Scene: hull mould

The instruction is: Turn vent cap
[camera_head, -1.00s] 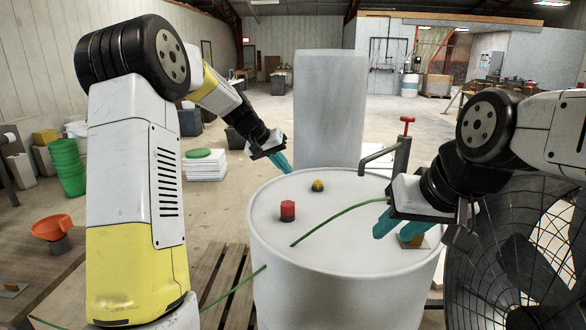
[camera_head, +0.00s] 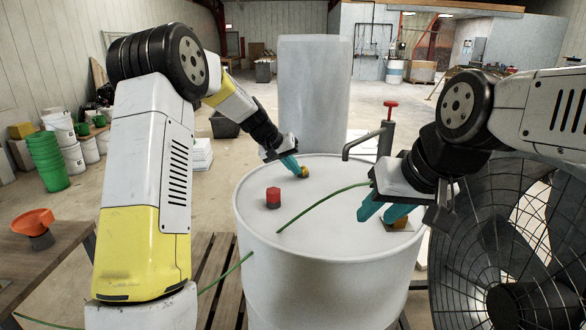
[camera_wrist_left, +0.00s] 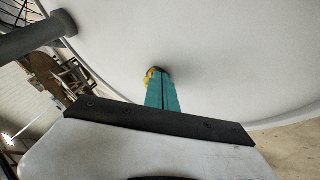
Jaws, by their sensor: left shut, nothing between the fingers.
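A white drum (camera_head: 330,235) stands in front of me. On its lid are a small yellow cap (camera_head: 305,172) and a red hexagonal cap (camera_head: 273,196) on a dark base; I cannot tell which is the vent cap. My left gripper (camera_head: 296,170) is shut and empty, its teal fingertips right at the yellow cap. In the left wrist view the yellow cap (camera_wrist_left: 151,75) shows partly behind the fingertips (camera_wrist_left: 160,85); contact is unclear. My right gripper (camera_head: 383,213) has its teal fingers apart, over the lid's right side near a brownish-yellow piece (camera_head: 402,222).
A green hose (camera_head: 318,205) lies across the lid. A spout with a red handle (camera_head: 390,107) rises behind the lid. A large black fan (camera_head: 505,250) stands at the right. An orange funnel (camera_head: 32,222) sits on the table at left. A tall pale block (camera_head: 313,95) stands behind the drum.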

